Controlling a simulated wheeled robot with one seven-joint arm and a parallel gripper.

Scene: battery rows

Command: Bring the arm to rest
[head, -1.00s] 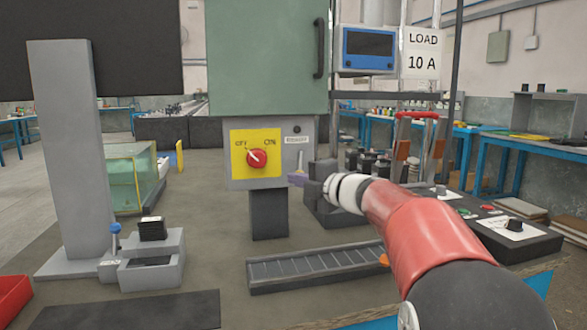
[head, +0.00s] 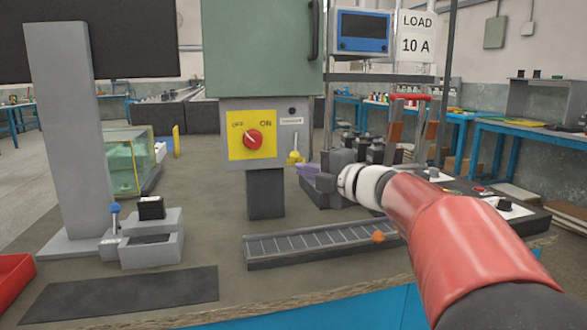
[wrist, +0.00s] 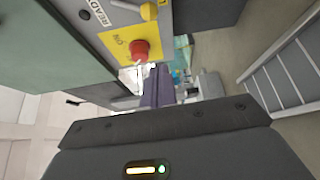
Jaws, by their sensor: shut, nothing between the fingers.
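My arm reaches in from the lower right in the head view. My gripper (head: 308,170), with purple fingers, is shut and empty. It is in the air right of the switch panel, just below a small yellow-based lever (head: 295,155). In the wrist view the purple fingers (wrist: 157,88) show together, below the red knob (wrist: 140,50) in the picture. In the head view the red rotary knob (head: 253,139) sits on a yellow plate marked OFF and ON, its pointer toward OFF.
A green cabinet (head: 262,48) rises above the panel. A ribbed grey tray (head: 320,245) lies in front. A grey fixture (head: 152,245) with a black block and a grey column (head: 65,130) stand left. Black equipment crowds the right. A dark mat (head: 120,295) lies front left.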

